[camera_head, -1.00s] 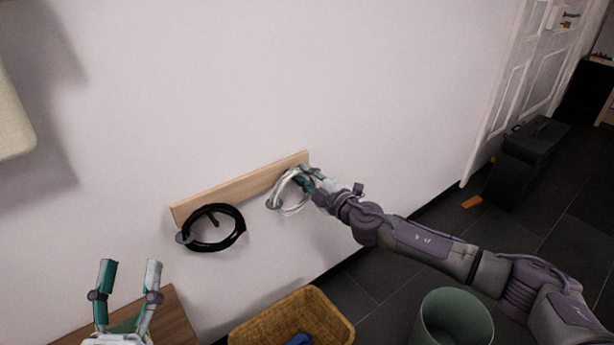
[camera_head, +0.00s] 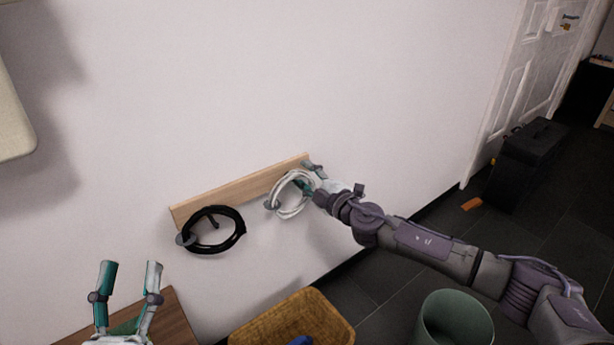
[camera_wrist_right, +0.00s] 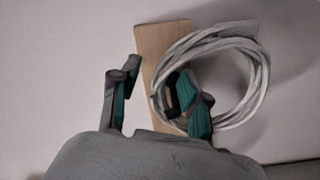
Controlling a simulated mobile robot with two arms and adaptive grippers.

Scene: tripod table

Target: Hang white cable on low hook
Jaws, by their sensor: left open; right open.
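The white cable (camera_head: 281,209) is a coiled loop hanging at the right part of the wooden hook board (camera_head: 235,191) on the wall. My right gripper (camera_head: 309,176) is open at the loop's right side. In the right wrist view the white cable (camera_wrist_right: 262,75) rings one finger of the gripper (camera_wrist_right: 155,90), and the other finger stands apart to the left, outside the loop. My left gripper (camera_head: 126,280) is open and empty at the lower left, away from the board.
A black cable coil (camera_head: 239,237) hangs on the board's left hook (camera_head: 184,239). Below are a wicker basket (camera_head: 259,330) with a blue thing, a green bin (camera_head: 455,322) and a wooden surface (camera_head: 176,325). A black case (camera_head: 524,160) stands near the door.

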